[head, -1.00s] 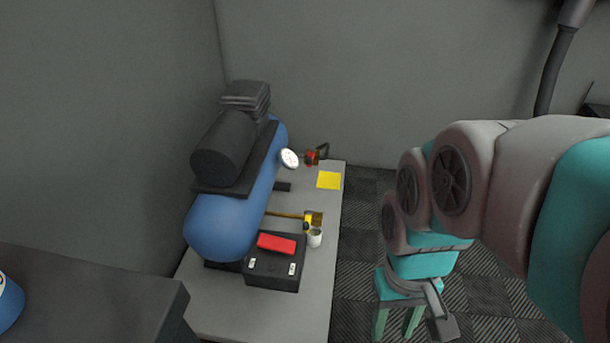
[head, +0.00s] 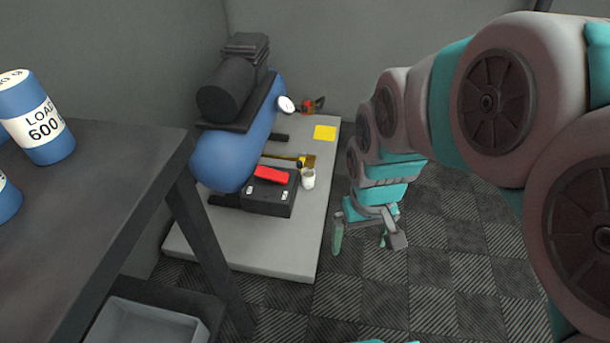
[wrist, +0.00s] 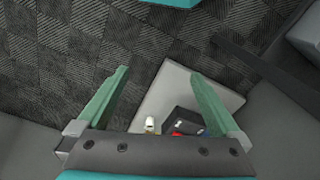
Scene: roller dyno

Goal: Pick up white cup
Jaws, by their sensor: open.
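The white cup (head: 308,179) stands on the grey platform (head: 285,247), just right of the black box (head: 271,196). In the wrist view the white cup (wrist: 150,123) shows small and low in the picture, between the fingers and just beyond the gripper's body. My gripper (head: 361,243) is open and empty. It hangs over the dark floor to the right of the platform, apart from the cup. Its two green fingers (wrist: 159,72) are spread wide in the wrist view.
A red block (head: 271,173) lies on the black box. A blue compressor tank (head: 228,160) stands left of it. A yellow sheet (head: 325,133) lies behind the cup. A dark table (head: 110,165) with blue load cylinders and a grey bin (head: 145,325) are at left. Floor at right is clear.

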